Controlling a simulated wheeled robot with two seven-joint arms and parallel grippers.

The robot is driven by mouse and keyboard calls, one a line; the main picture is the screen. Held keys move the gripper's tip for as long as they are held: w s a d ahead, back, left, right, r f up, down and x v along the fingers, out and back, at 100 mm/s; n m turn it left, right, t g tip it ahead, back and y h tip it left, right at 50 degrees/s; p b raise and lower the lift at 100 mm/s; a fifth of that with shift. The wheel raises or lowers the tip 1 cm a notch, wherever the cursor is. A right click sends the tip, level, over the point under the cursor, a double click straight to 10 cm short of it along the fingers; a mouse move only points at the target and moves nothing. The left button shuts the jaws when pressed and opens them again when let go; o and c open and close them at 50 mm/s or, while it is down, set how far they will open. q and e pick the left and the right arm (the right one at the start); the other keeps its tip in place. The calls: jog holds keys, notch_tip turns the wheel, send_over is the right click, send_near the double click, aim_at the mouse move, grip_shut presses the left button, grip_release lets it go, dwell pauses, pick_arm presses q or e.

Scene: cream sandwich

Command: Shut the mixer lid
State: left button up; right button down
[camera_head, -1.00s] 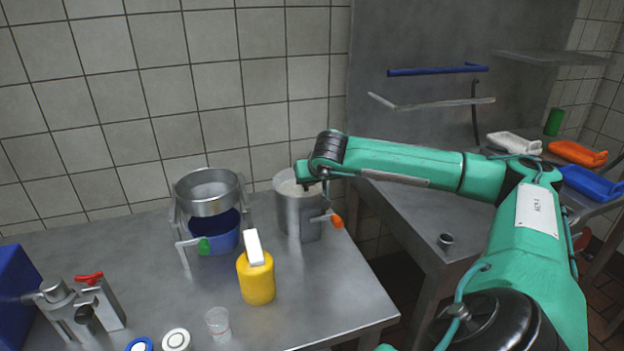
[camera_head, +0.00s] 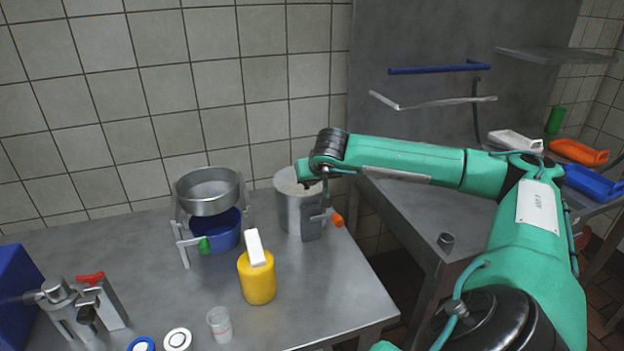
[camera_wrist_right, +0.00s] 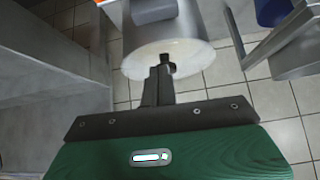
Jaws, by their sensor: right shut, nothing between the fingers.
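The mixer appears to be the steel cylinder (camera_head: 291,215) with a grey block and an orange-tipped handle, at the back right of the table. A pale round lid or top surface (camera_head: 287,183) shows at its upper end, partly hidden by my right arm. In the right wrist view this pale disc (camera_wrist_right: 190,68) lies across the end of the cylinder (camera_wrist_right: 192,20) and looks flush with the rim. My right gripper (camera_wrist_right: 167,62) is shut and empty, its fingertips over the disc; I cannot tell whether they touch it. My left gripper is not in view.
A steel bowl (camera_head: 208,191) on a stand above a blue container (camera_head: 222,236) is left of the cylinder. A yellow bottle (camera_head: 257,281) and clear cup (camera_head: 219,325) stand in front. A steel machine (camera_head: 72,309) is at front left. The front right tabletop is clear.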

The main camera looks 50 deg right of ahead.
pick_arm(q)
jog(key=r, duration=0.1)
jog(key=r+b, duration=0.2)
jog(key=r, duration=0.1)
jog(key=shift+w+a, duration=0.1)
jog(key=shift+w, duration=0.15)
pick_arm(e)
jog(key=s+a, duration=0.4)
jog(key=s, duration=0.4)
jog(key=shift+s+a, duration=0.2)
jog(key=shift+a, duration=0.15)
jog(key=shift+f, duration=0.1)
